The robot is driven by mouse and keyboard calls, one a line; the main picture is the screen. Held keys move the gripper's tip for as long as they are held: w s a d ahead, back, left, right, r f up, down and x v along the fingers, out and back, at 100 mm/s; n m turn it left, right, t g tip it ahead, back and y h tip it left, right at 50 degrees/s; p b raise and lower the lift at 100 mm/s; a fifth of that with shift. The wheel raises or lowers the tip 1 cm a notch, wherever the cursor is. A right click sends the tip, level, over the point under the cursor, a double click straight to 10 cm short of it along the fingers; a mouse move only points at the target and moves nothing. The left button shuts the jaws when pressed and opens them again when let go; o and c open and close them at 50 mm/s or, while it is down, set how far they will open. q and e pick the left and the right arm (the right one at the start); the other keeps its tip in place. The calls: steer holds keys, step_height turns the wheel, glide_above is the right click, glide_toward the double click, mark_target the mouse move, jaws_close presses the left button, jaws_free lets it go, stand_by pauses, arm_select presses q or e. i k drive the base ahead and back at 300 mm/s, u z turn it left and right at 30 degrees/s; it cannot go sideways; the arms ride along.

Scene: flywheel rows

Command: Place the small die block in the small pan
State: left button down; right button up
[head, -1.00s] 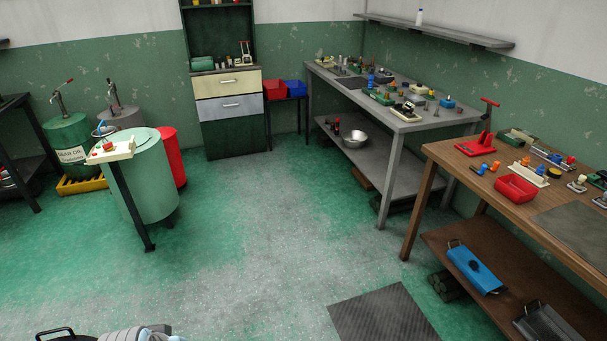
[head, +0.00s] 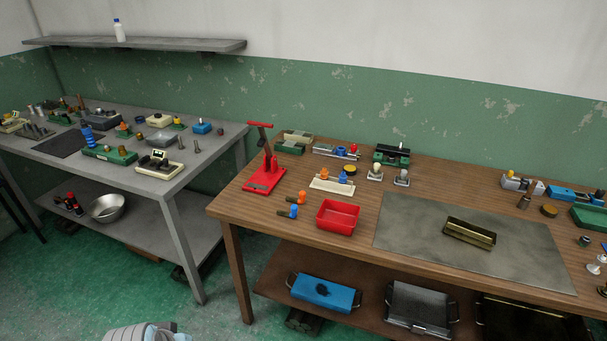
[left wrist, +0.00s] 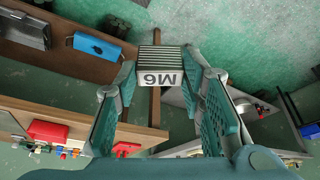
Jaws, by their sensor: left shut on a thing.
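My left gripper (left wrist: 157,90) shows in the left wrist view, shut on a grey ribbed die block (left wrist: 156,65) with "M6" on its pale face. The block is held clear of everything between the fingertips. In the head view, three pans of different sizes stand on the lower shelf of the wooden bench: a blue one (head: 324,291) with a dark mark or object on it, a grey one (head: 418,306) and a dark wide one (head: 520,322), partly cut off. The blue one looks smallest and also shows in the left wrist view (left wrist: 97,46). My right gripper is not in view.
The wooden bench (head: 300,215) carries a red tray (head: 338,216), a red press (head: 264,175), a grey mat (head: 410,225) and small parts. A grey metal table (head: 160,190) stands at left, with a metal bowl (head: 107,208) below. Green floor lies open in front.

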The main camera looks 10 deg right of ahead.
mark_target(458, 233)
steer(key=z, duration=1.1)
steer(key=i, duration=1.3)
steer(key=z, duration=1.1)
